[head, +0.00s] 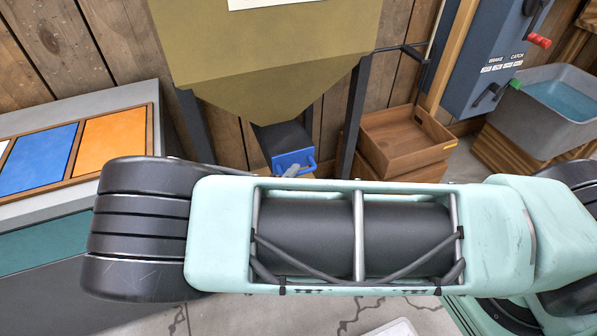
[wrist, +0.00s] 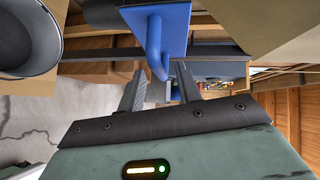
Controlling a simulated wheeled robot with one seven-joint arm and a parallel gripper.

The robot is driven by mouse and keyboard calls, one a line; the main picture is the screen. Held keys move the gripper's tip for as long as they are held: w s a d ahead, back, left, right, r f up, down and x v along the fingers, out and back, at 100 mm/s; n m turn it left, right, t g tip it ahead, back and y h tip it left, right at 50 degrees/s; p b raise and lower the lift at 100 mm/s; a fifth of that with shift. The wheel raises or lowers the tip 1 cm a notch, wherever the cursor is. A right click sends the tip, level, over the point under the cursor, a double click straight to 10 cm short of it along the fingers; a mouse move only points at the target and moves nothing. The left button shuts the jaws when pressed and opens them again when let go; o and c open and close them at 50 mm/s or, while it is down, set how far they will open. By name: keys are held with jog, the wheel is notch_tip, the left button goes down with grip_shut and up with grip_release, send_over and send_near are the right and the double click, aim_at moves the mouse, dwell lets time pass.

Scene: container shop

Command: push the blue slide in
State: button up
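The blue slide (head: 294,160) is below the olive hopper (head: 265,60). Its blue front plate and handle face me, and a dark body shows behind the plate, sticking out from under the hopper. In the wrist view the blue plate (wrist: 176,28) fills the top middle, and its bent handle (wrist: 156,48) hangs down. My gripper (wrist: 160,72) is open, its two dark fingers apart. The handle's lower end shows between the fingertips; I cannot tell whether they touch it. In the head view my arm hides most of the gripper.
Dark legs (head: 354,115) flank the slide. Wooden trays (head: 400,135) are stacked to the right, with a grey water tub (head: 545,120) and a blue lever panel (head: 495,55) beyond. A counter (head: 60,215) with coloured panels stands left. A round grey vessel (wrist: 28,40) shows at upper left in the wrist view.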

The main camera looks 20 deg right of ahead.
jog(key=v, duration=1.3)
jog(key=shift+s+a+b, duration=0.15)
jog(key=shift+s+b, duration=0.05)
jog(key=shift+b, duration=0.1)
jog(key=shift+r, duration=0.15)
jog(key=s+d+r+n+g+y+p, duration=0.2)
jog(key=s+r+n+g+y, duration=0.1)
jog(key=r+n, duration=0.6)
jog(key=s+d+r+n+g+y+p, duration=0.2)
jog(key=s+r+n+g+y+p, duration=0.1)
jog(key=s+r+n, duration=0.4)
jog(key=s+d+r+n+g+y+p, duration=0.2)
jog(key=s+r+n+g+y, duration=0.3)
jog(key=r+n, duration=0.8)
jog(key=n+y+p, duration=0.1)
jog(key=n, duration=0.3)
jog(key=shift+s+r, duration=0.25)
